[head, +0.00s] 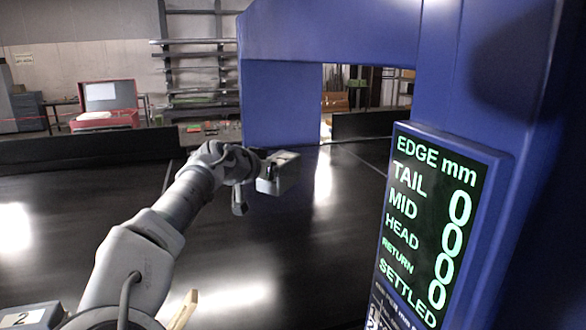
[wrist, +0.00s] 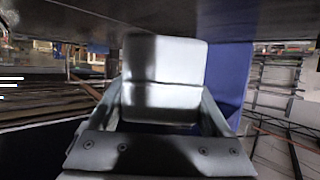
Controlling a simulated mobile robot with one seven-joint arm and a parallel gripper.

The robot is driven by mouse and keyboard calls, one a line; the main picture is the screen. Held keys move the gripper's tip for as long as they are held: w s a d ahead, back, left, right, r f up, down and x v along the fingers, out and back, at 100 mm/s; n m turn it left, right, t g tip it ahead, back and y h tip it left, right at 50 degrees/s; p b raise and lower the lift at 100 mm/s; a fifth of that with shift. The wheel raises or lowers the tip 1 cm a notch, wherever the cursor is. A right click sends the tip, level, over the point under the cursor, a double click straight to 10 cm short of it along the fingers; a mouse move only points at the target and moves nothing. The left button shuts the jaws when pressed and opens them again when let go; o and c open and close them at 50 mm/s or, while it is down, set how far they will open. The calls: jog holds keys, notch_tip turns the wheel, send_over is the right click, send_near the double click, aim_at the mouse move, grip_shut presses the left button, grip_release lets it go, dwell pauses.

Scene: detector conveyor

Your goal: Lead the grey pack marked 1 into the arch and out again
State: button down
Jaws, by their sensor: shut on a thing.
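The grey pack (head: 284,174) is in my gripper (head: 262,172), in front of the left post of the blue arch (head: 280,100). It looks to be off the black belt, though the gap is hard to judge. In the wrist view the pack (wrist: 165,65) sits between the two fingers of my gripper (wrist: 163,92), which are shut on its sides. A blue part of the arch (wrist: 231,75) shows behind it at the right. No number is readable on the pack.
The black belt (head: 90,220) is wide and mostly clear. The display (head: 430,230) on the near right post shows zeros beside its rows and "SETTLED" at the bottom. A pale block marked 2 (head: 32,316) is at the lower left. A dark rail (head: 80,148) runs along the back.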

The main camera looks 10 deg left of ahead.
jog(key=s+a+p, duration=0.1)
jog(key=s+a, duration=0.2)
jog(key=a, duration=0.5)
jog(key=s+a, duration=0.3)
jog(key=a, duration=0.5)
jog(key=shift+s+p, duration=0.3)
jog(key=shift+p, duration=0.1)
